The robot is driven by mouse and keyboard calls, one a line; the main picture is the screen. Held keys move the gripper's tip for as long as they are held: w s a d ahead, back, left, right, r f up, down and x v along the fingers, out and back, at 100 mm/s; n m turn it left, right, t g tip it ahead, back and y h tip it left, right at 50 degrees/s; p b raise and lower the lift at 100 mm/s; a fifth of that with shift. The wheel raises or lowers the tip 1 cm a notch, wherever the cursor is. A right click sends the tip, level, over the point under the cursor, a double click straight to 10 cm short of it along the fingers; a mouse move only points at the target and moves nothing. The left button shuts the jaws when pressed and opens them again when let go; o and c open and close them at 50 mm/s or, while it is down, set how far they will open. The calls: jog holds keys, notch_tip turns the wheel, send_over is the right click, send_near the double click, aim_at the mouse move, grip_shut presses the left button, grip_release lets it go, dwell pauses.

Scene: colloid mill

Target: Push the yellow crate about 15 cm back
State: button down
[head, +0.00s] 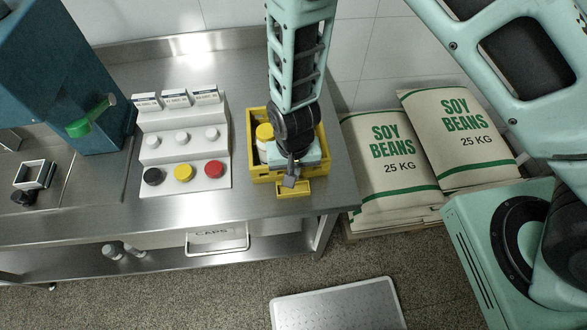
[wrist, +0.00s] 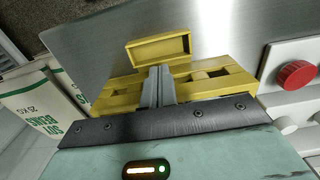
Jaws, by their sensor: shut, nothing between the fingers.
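The yellow crate (head: 258,175) stands on the steel bench near its right end, with a yellow handle (head: 294,188) on its front side. A jar with a yellow lid (head: 265,132) is inside; my wrist hides much of the rest. My gripper (head: 289,182) points down at the crate's front side, its fingers together and empty. In the wrist view the shut fingers (wrist: 160,72) overlap the crate's front wall (wrist: 210,82), beside the handle (wrist: 158,48). I cannot tell whether they touch the crate.
A stepped stand (head: 183,150) with coloured knobs is close to the crate's left. Soy bean sacks (head: 385,155) are stacked right of the bench. The bench top (head: 240,205) is bare in front of the crate. A blue machine (head: 75,70) stands at the left.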

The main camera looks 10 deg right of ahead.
jog(key=w+b, duration=0.1)
jog(key=w, duration=0.4)
jog(key=w+b, duration=0.1)
jog(key=w, duration=0.3)
jog(key=w+b, duration=0.1)
jog(key=w, duration=0.4)
jog(key=shift+w+d+f+b, duration=0.15)
jog(key=shift+w+d+b, duration=0.1)
jog(key=shift+w+b, duration=0.1)
jog(key=shift+w, duration=0.4)
jog(key=shift+s, duration=0.1)
